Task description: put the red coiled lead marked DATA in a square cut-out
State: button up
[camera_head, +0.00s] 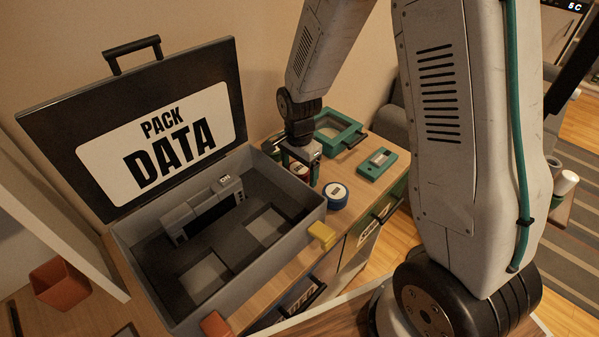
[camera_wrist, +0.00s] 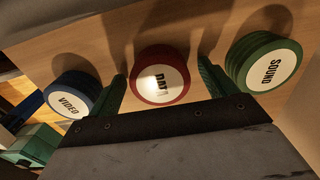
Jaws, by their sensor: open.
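The red coiled lead marked DATA (camera_wrist: 160,88) lies on the wooden top, lettering facing the wrist camera. My gripper (camera_wrist: 161,70) is open, with one green finger on each side of the red lead; I cannot tell whether they touch it. In the head view my gripper (camera_head: 301,160) is just right of the open grey case (camera_head: 136,240), and the red lead is mostly hidden by it. The case's lid reads PACK DATA. Its dark insert has two empty-looking square cut-outs, one nearer (camera_head: 204,278) and one farther (camera_head: 267,227).
A blue VIDEO lead (camera_wrist: 70,92) and a green SOUND lead (camera_wrist: 262,62) flank the red one. A grey unit (camera_head: 202,210) stands in the case. A teal tray (camera_head: 352,141) and a teal device (camera_head: 377,164) lie right.

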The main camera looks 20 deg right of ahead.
jog(key=c, duration=1.2)
jog(key=shift+o, duration=0.2)
jog(key=shift+r, duration=0.1)
